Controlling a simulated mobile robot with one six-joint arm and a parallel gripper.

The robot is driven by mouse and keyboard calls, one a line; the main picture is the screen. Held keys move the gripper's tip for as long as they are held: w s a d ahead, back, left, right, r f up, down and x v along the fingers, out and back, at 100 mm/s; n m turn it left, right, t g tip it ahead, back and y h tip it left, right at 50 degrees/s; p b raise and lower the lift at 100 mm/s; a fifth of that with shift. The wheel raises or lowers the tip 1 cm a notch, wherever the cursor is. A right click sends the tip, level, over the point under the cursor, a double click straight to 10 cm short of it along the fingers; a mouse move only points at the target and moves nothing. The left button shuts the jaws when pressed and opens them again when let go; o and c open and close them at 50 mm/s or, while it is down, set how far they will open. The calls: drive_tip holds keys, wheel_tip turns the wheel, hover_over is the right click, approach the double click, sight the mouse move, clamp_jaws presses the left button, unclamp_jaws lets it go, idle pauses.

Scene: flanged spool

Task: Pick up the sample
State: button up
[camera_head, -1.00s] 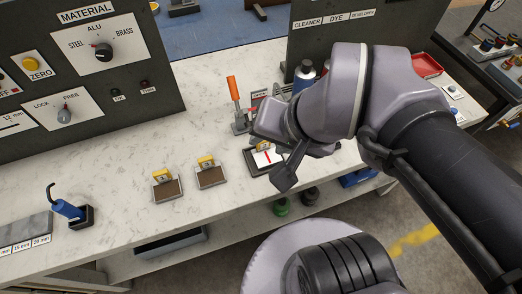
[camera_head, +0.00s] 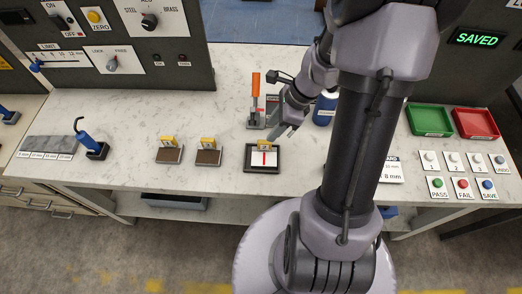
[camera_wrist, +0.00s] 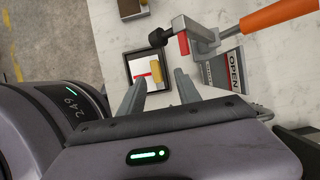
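No object is clearly marked as the sample. A dark-framed tray (camera_head: 249,167) holds a white card with a red line and a yellow piece (camera_wrist: 155,70) at its edge; both show in the wrist view. A clamp with an orange handle (camera_head: 256,87) stands behind the tray. In the wrist view a small red cylindrical piece (camera_wrist: 183,44) shows under the clamp's metal arm (camera_wrist: 192,28); I cannot tell whether they touch. My gripper (camera_wrist: 158,82) is open, its two fingers apart with nothing seen between the tips. It is above the bench, beside the clamp and near the tray.
Two brown blocks with yellow tags (camera_head: 170,154) (camera_head: 208,157) stand left of the tray. A blue bottle (camera_head: 325,108) is behind my arm. Green (camera_head: 430,134) and red (camera_head: 476,137) bins and buttons are at right.

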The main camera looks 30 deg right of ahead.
sight(265, 141)
drive_tip(key=x, duration=0.2)
drive_tip(key=shift+a+f+b, duration=0.2)
drive_tip(key=shift+f+b, duration=0.15)
drive_tip(key=shift+f, duration=0.05)
drive_tip(key=b+x, duration=0.1)
drive_tip(key=x, duration=0.1)
drive_tip(key=s+b+x, duration=0.1)
drive_tip(key=b+x, duration=0.1)
drive_tip(key=shift+f, duration=0.4)
drive_tip(key=shift+w+a+f, duration=0.15)
drive_tip(key=shift+w+f, duration=0.05)
drive_tip(key=shift+f, duration=0.05)
drive_tip(key=shift+r, duration=0.15)
clamp_jaws()
